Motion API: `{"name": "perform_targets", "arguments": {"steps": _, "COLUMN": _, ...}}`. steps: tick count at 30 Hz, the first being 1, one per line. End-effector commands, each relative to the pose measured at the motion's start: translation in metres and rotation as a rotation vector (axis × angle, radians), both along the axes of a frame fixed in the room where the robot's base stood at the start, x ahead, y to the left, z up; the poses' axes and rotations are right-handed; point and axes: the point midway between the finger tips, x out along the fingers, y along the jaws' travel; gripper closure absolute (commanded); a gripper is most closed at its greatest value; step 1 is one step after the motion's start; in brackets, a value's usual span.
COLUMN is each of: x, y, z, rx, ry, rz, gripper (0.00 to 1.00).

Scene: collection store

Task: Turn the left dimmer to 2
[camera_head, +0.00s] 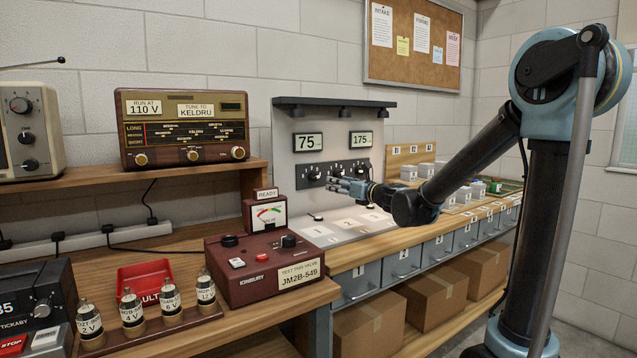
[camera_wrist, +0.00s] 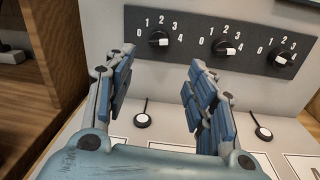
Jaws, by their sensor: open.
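The left dimmer (camera_wrist: 158,38) is a black round knob with a white mark on a dark plate. Numbers 0 to 4 run around it; the mark sits on its lower right side, nearest the 4, though the exact setting is hard to read. In the head view this dimmer (camera_head: 314,173) is on the upright grey panel. My gripper (camera_wrist: 155,75) is open, its fingers apart and empty, below and in front of the left dimmer, not touching it. In the head view my gripper (camera_head: 338,184) partly covers the dimmer row.
A middle dimmer (camera_wrist: 225,46) and a right dimmer (camera_wrist: 282,57) sit close beside it on the same plate. Displays above read 75 (camera_head: 307,141) and 175 (camera_head: 361,139). A maroon tester (camera_head: 240,287) and a radio (camera_head: 185,128) stand to the left. A wooden side (camera_wrist: 52,45) borders the panel.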

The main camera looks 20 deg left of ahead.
Motion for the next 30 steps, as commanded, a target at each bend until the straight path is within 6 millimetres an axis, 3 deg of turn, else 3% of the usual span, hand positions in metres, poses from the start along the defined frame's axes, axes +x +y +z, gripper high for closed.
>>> {"name": "perform_targets", "arguments": {"steps": 18, "x": 0.057, "y": 0.078, "z": 0.0, "rx": -0.002, "ry": -0.001, "rz": 0.003, "gripper": 0.49}}
{"name": "perform_targets", "arguments": {"steps": 30, "x": 0.077, "y": 0.105, "z": 0.0, "rx": -0.002, "ry": -0.001, "rz": 0.001, "gripper": 0.49}}
